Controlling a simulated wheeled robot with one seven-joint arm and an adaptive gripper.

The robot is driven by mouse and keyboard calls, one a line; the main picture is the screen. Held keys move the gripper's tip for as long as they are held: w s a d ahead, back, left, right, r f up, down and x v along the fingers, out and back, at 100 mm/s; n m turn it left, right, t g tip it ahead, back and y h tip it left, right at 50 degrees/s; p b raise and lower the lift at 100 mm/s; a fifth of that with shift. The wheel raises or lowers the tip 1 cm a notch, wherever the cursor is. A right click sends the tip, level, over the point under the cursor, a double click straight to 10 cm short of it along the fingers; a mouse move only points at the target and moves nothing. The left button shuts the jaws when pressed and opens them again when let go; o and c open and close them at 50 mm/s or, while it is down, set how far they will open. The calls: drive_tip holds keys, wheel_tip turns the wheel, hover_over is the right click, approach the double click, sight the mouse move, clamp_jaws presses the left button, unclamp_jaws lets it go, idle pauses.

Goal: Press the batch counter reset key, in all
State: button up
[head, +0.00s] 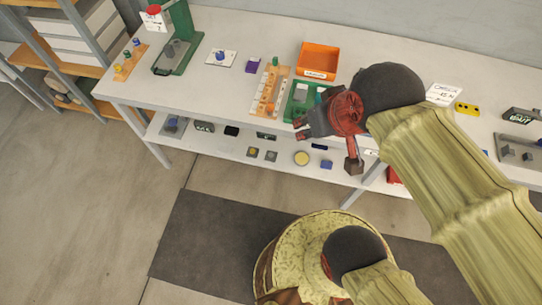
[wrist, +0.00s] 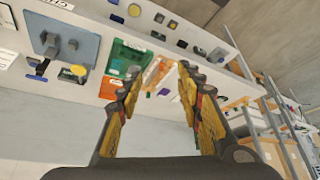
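A dark box with a green lit display (head: 522,115) stands at the right end of the bench in the head view. It looks like a counter, but its text and any reset key are too small to make out. A similar small dark box with green marks (head: 204,126) lies on the lower shelf. My gripper (head: 326,148) is over the bench's front edge, by the green tray (head: 300,103) and well left of the display box. In the wrist view my gripper (wrist: 160,78) has its fingers apart with nothing between them.
A yellow block with dark spots (head: 467,107) and a grey plate with blocks (head: 515,148) are at the right. An orange bin (head: 319,60), wooden rack (head: 269,92) and green press (head: 182,45) stand farther left. Several small items lie on the lower shelf.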

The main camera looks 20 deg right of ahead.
drive_tip(key=shift+c, duration=1.2)
